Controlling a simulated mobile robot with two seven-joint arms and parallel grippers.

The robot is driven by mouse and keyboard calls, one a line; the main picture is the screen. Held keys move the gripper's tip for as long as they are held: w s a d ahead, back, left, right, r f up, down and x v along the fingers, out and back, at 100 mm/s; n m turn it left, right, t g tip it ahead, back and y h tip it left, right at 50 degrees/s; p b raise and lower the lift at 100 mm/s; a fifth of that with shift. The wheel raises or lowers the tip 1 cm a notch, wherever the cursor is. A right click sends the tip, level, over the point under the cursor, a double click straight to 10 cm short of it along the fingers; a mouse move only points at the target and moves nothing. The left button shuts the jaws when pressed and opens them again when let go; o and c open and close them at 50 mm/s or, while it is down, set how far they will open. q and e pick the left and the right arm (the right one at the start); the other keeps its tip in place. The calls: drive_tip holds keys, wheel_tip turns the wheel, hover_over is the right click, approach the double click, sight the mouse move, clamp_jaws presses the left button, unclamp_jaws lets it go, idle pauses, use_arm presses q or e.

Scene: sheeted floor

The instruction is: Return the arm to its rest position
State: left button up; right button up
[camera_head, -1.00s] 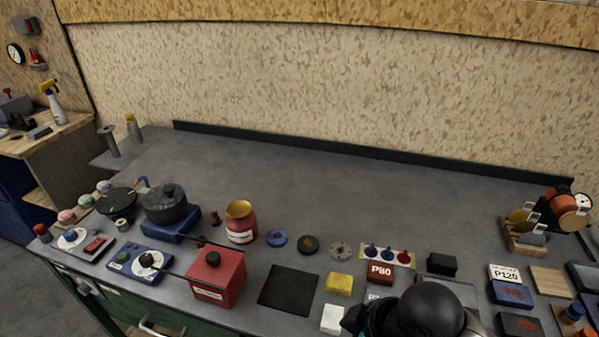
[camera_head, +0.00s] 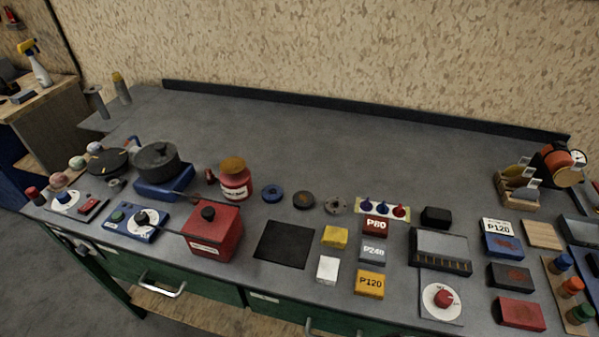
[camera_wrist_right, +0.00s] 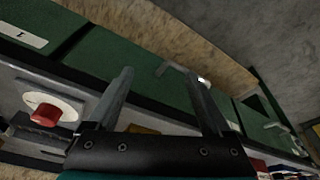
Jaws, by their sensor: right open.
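My right gripper (camera_wrist_right: 160,95) shows in the right wrist view with its two fingers spread apart and nothing between them. It faces the green drawer fronts (camera_wrist_right: 135,55) of the workbench, close to the bench's front side. A white dial plate with a red knob (camera_wrist_right: 45,114) lies left of its fingers in that view; it also shows in the head view (camera_head: 443,300). Neither gripper shows in the head view now. My left gripper is in no view.
The grey bench top (camera_head: 300,140) is clear at the back. A red box (camera_head: 212,231), a black mat (camera_head: 284,244), labelled blocks (camera_head: 369,284) and a grey slotted unit (camera_head: 440,252) line the front. Drawer handles (camera_head: 162,284) stick out below the front edge.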

wheel_tip(320, 180, down, 12)
drive_tip(key=s+b, duration=0.2)
drive_tip(key=s+d+f+g+b, duration=0.1)
drive_tip(key=s+f+b, duration=0.1)
drive_tip(key=s+f, duration=0.6)
drive_tip(key=s+d+f+g+b, duration=0.1)
drive_tip(key=s+f+b, duration=0.1)
drive_tip(key=s+f, duration=0.6)
wheel_tip(320, 180, down, 6)
drive_tip(key=shift+d+f+b, duration=0.2)
drive_tip(key=shift+d+b, duration=0.15)
drive_tip(key=shift+d, duration=0.05)
